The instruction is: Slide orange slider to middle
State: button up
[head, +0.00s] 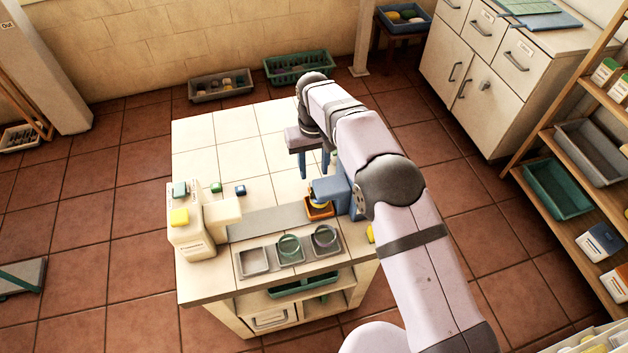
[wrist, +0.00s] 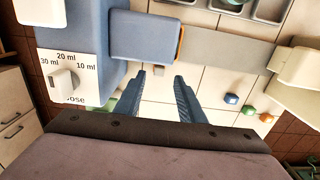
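In the wrist view only a thin orange edge (wrist: 181,43) shows beside the dispenser's blue spout (wrist: 146,37); the rest is hidden. I cannot tell whether this piece is the slider. The dispenser's dose panel has a white knob (wrist: 62,83) and marks of 10, 20 and 30 ml. My gripper (head: 314,176) is open and empty, pointing down behind the dispenser. In the wrist view its fingers (wrist: 160,76) are apart, touching nothing visible.
A grey strip (head: 265,222) runs between the dispensers. A cream dispenser (head: 191,230) stands left, with small green (head: 216,187) and blue (head: 240,190) pieces behind it. A tray with cups (head: 251,262) lies in front. The table's tiled back (head: 235,123) is clear.

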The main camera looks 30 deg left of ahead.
jog(key=shift+f+p, duration=1.25)
jog(key=shift+f, duration=2.1)
grip_shut()
